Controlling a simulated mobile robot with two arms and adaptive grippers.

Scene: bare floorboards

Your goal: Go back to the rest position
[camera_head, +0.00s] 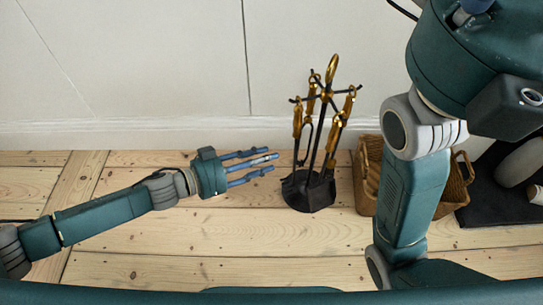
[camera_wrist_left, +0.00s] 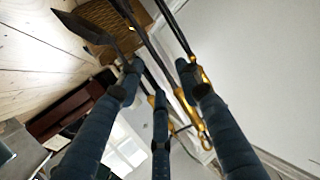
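My left gripper (camera_head: 252,166) reaches in from the left above the floorboards, its blue fingers spread and pointing right toward the fireplace tool stand (camera_head: 308,192). The fingers look open and empty, apart from the stand in the head view. The left wrist view shows the three fingers (camera_wrist_left: 160,95) spread, with the dark tools and their gold handles (camera_wrist_left: 190,85) beyond them. The stand is upright, with a black base and several gold-handled tools hanging from it. My right arm (camera_head: 410,195) fills the right side of the head view; its gripper is not visible.
A wicker basket (camera_head: 456,187) stands on the floor right of the tool stand, partly hidden by my right arm. A dark mat (camera_head: 490,209) lies farther right. A white wall (camera_head: 150,60) runs along the back. Floorboards left and in front of the stand are clear.

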